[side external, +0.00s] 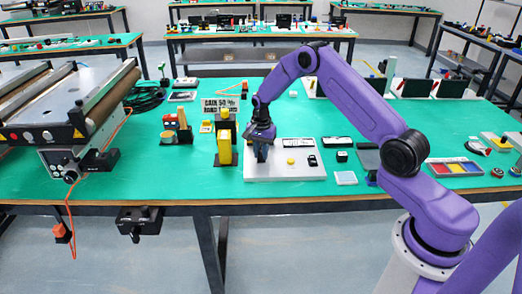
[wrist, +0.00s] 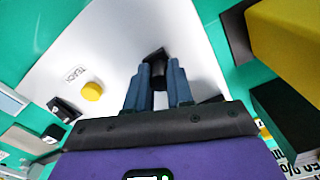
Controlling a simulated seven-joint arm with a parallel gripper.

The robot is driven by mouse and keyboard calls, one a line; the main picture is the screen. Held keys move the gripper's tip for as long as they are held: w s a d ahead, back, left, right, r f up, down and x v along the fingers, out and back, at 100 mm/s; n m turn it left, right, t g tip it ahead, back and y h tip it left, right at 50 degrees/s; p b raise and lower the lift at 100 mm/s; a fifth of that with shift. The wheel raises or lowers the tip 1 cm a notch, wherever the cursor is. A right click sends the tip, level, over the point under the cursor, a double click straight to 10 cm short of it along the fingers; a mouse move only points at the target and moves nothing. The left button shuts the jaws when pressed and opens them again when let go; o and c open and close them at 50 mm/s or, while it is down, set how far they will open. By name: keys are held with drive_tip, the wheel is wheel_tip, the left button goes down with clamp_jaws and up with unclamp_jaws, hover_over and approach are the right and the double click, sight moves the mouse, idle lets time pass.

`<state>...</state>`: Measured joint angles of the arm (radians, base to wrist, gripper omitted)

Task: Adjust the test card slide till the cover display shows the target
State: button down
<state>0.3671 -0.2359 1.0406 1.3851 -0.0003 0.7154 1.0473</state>
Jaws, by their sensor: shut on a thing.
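My gripper (side external: 262,152) is low over the left part of a white panel (side external: 268,176). In the wrist view its blue fingers (wrist: 158,90) are closed around a small black handle (wrist: 155,56) on the white panel (wrist: 110,40), which looks like the test card slide's knob. The fingers hide most of it and any track below. A dark-framed display (side external: 298,143) lies at the panel's back edge; its reading is too small to make out. A sign (side external: 222,104) behind shows "GAIN 50 %" and a second line that I cannot read fully.
The panel has a yellow button (wrist: 92,91) marked "TEACH" and a black switch (side external: 312,160). A yellow and black post (side external: 224,145) stands close left of my gripper. A conveyor (side external: 60,110) fills the left. Green table is clear in front of the post.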

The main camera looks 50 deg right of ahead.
drive_tip(key=shift+s+a, duration=0.45)
drive_tip(key=shift+a, duration=0.05)
drive_tip(key=c, duration=1)
unclamp_jaws()
drive_tip(key=shift+r, duration=0.1)
wheel_tip(320, 180, up, 17)
drive_tip(key=shift+r, duration=0.15)
